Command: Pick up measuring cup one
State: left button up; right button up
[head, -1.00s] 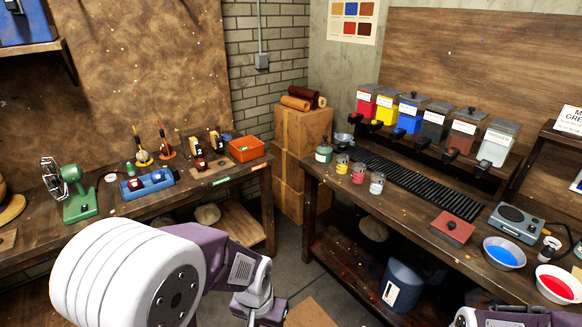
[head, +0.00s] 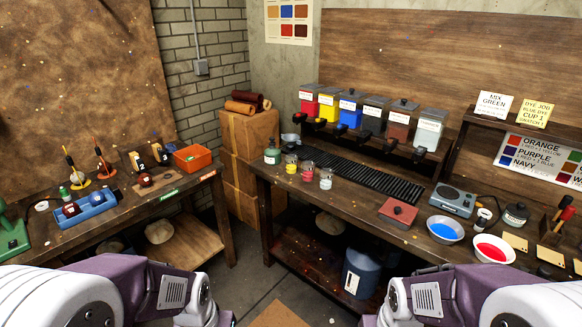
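Several small cups stand near the left end of the right-hand bench: a yellow-marked cup (head: 291,166), a red-marked cup (head: 308,171) and a white-marked cup (head: 326,179). Their markings are too small to read, so I cannot tell which, if any, is measuring cup one. A grey metal bowl or cup (head: 290,140) sits behind them, partly hidden. My two arms come in at the bottom left and bottom right, well short of the cups. Both grippers are out of the picture.
A green bottle (head: 271,153) stands left of the cups. A black ribbed mat (head: 370,173) lies right of them, below several coloured dispensers (head: 349,115). The left-hand bench (head: 130,225) and stacked boxes (head: 245,135) border the floor gap.

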aim_at(291, 165)
jog(key=z, duration=1.25)
jog(key=u, duration=1.3)
jog(key=i+j+z, duration=0.7)
jog(key=j, duration=0.25)
jog(key=i+j+z, duration=0.45)
jog(key=j, duration=0.4)
jog(key=i+j+z, duration=0.25)
jog(key=j, duration=0.2)
jog(key=j+z, duration=0.25)
jog(key=j, duration=0.25)
jog(key=j+z, duration=0.2)
jog(key=j, duration=0.3)
jog(key=i, duration=0.1)
